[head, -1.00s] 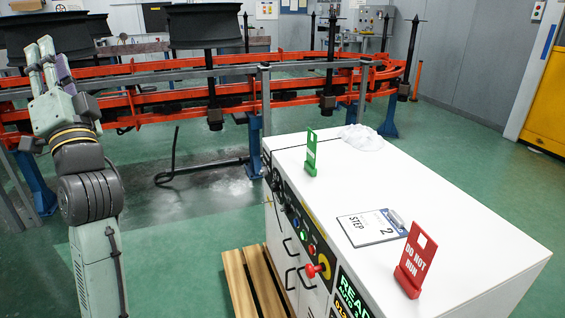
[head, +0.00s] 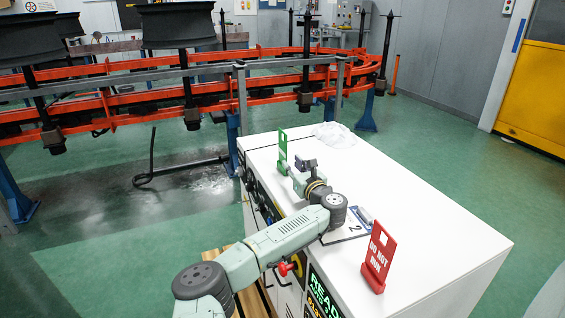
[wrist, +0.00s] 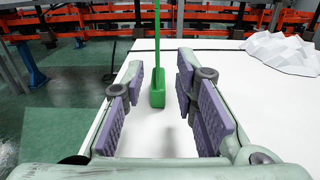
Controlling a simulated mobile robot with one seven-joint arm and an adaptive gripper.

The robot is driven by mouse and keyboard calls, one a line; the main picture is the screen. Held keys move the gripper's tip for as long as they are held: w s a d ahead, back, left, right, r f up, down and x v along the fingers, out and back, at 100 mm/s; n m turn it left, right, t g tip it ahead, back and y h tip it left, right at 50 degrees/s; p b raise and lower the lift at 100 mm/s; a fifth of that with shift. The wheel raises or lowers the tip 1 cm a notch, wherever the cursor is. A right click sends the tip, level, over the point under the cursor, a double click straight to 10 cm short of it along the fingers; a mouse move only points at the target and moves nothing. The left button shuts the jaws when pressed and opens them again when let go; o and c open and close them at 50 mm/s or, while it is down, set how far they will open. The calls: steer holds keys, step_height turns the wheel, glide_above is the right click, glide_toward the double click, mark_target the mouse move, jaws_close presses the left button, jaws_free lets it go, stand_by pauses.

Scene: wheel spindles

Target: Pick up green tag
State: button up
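The green tag (head: 283,150) stands upright on the far left part of the white cabinet top. In the wrist view the green tag (wrist: 157,60) shows edge-on as a thin upright plate on a thicker base, ahead of the fingers and roughly midway between them. My gripper (head: 304,168) is low over the cabinet top, just on the near side of the tag. In the wrist view my gripper (wrist: 165,95) is open, with purple pads apart and nothing between them. The tag's base appears just beyond the fingertips; I see no contact.
A red "DO NOT RUN" tag (head: 378,258) stands at the cabinet's near right. A clipboard (head: 352,228) lies partly behind my arm. A crumpled white cloth (head: 335,134) lies at the far edge. The white cabinet top (head: 440,225) is clear on the right.

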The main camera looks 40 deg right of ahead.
mark_target(283, 154)
steer(key=x, duration=0.2)
steer(key=shift+w+d, duration=0.15)
steer(key=shift+w, duration=0.15)
steer(key=shift+p+x, duration=1)
steer(key=shift+x, duration=1.6)
steer(key=shift+r, duration=0.15)
steer(key=shift+c, duration=0.6)
jaws_close()
